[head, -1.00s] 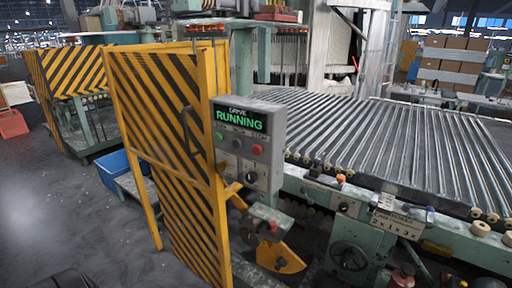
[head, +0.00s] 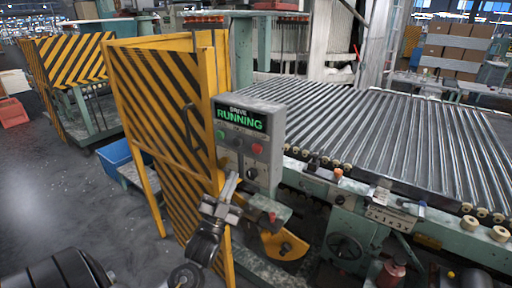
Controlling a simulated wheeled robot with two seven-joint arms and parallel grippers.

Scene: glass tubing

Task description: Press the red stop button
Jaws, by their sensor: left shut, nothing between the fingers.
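The grey control box (head: 246,146) stands beside the striped gate in the head view. My left gripper (head: 232,180) is just below and left of the red button, in front of the lower part of the box. It is shut and holds nothing. It looks apart from the red button. My right gripper is out of view.
A yellow and black striped gate (head: 165,130) stands directly left of the box. A roller conveyor (head: 370,125) extends to the right, with a green frame and a handwheel (head: 345,246) below. A blue bin (head: 115,154) is behind the gate. Open floor (head: 60,200) lies at left.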

